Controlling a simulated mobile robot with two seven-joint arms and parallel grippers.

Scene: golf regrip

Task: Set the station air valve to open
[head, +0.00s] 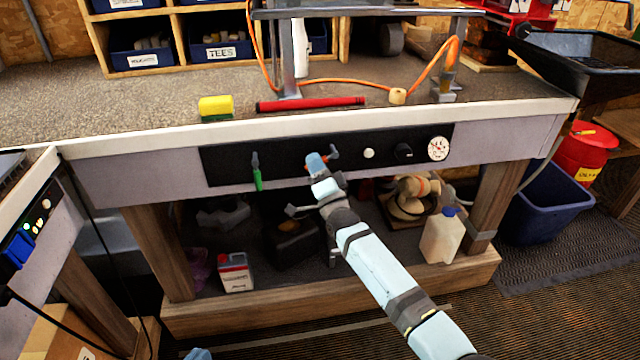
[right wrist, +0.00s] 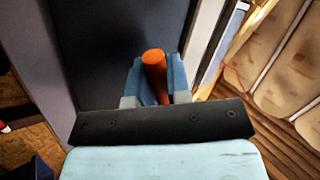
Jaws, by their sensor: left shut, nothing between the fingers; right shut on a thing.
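A black control panel (head: 225,165) runs along the front of the workbench. A green lever handle (head: 257,178) hangs straight down at its left part. An orange valve handle (right wrist: 154,70) sits between the fingers of my right gripper (head: 316,163); my right gripper also shows in the right wrist view (right wrist: 155,85) and is shut on this handle. In the head view my right gripper hides most of the handle, so its angle is hard to tell. No panel lettering is readable. Only a small light-blue piece of my left gripper (head: 197,354) shows at the bottom edge, far from the panel.
The panel also has a white button (head: 369,153), a black knob (head: 403,151) and a round gauge (head: 438,149). A yellow-green sponge (head: 216,108) and a red grip (head: 310,103) lie on the bench top. A white jug (head: 441,237) stands on the lower shelf.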

